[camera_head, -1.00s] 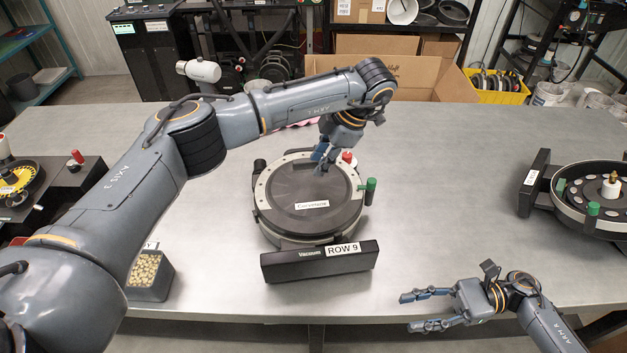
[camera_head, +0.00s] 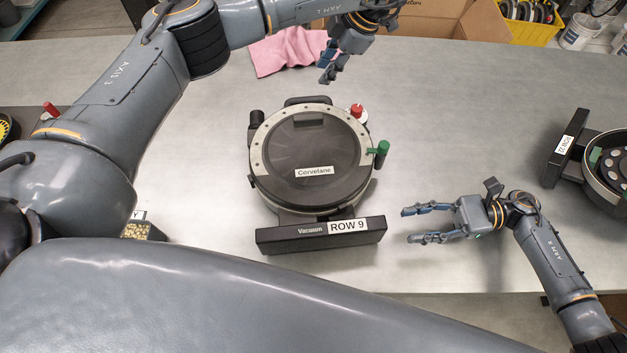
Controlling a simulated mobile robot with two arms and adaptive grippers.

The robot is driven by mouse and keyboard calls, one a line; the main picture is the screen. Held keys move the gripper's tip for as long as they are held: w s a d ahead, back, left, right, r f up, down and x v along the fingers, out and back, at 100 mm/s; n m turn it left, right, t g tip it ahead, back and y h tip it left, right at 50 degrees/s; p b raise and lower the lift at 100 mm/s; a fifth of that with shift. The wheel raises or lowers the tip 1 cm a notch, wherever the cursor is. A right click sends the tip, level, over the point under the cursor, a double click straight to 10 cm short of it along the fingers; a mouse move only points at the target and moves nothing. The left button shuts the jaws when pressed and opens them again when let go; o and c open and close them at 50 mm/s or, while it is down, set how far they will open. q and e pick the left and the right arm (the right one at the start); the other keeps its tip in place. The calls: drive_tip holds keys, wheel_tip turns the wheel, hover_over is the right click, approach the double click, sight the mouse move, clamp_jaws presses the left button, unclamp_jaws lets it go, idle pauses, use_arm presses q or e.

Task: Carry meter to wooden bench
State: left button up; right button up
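The meter (camera_head: 315,190), a round dark seed meter with a pale rim and a "ROW 9" block (camera_head: 320,236) at its front, sits flat on the grey metal table (camera_head: 440,120). A red knob and a green handle show on its right side. My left gripper (camera_head: 324,71) is open and empty above the table, behind the meter and apart from it. My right gripper (camera_head: 406,225) is open and empty, to the right of the meter, its fingers pointing left towards it without touching. No wooden bench is recognisable in view.
A second round meter (camera_head: 606,170) stands at the right edge. A pink cloth (camera_head: 288,52) lies behind the meter. A cardboard box (camera_head: 440,18) and a yellow bin (camera_head: 530,22) are at the back. A container of seeds (camera_head: 140,230) is partly hidden by my arm.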

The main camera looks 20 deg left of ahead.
sight(304, 98)
use_arm(q)
drive_tip(key=x, duration=1.4)
drive_tip(key=shift+w, duration=0.15)
use_arm(e)
drive_tip(key=x, duration=1.3)
drive_tip(key=shift+a+f, duration=0.1)
drive_tip(key=shift+a, duration=0.3)
use_arm(q)
clamp_jaws()
use_arm(e)
drive_tip(key=c, duration=0.7)
clamp_jaws()
